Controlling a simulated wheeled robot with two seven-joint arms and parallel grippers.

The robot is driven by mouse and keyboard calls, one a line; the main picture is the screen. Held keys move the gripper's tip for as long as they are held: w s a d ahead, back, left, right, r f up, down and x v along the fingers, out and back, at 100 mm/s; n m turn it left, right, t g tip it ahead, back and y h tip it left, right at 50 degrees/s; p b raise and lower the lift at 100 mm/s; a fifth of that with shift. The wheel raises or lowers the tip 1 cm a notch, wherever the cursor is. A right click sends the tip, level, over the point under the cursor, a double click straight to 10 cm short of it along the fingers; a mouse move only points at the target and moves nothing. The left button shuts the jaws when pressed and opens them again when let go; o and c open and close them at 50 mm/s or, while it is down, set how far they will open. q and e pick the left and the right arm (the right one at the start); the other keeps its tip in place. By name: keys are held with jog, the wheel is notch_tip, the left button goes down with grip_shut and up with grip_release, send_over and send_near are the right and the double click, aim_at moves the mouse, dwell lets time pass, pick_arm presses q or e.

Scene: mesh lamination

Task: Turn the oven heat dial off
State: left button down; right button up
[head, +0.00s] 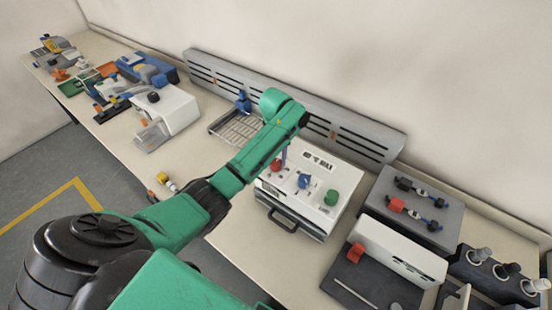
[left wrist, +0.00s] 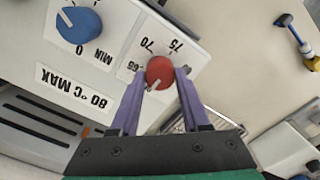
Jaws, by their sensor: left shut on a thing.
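The oven (head: 300,215) is a white box with a dark handle at its front and red, blue and green knobs on top. The red dial (head: 275,167) is at the left, with marks 65, 70 and 75 beside it. In the left wrist view the red dial (left wrist: 160,72) is between the purple fingers of my left gripper (left wrist: 161,78), which is shut on it. Its white pointer line faces the lower left there, close to the gripper side. In the head view my left arm comes over the oven, and one purple finger shows by the red dial. My right gripper is not seen.
The blue dial (left wrist: 80,25), with marks 0 and MIN, sits beside the red dial; a label reads 80 °C. The green knob (head: 331,198) is to its right. A wire rack (head: 235,127) lies behind my arm. Grey device boxes (head: 418,207) stand at right.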

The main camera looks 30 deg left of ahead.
aim_at(276, 162)
pick_arm(q)
jog(key=shift+w+r, duration=0.1)
jog(key=shift+r, duration=0.05)
jog(key=shift+c, duration=1.9)
grip_release()
jog(key=shift+r, duration=0.4)
notch_tip(276, 162, up, 14)
jog(key=shift+f, duration=0.15)
jog(key=shift+f, duration=0.1)
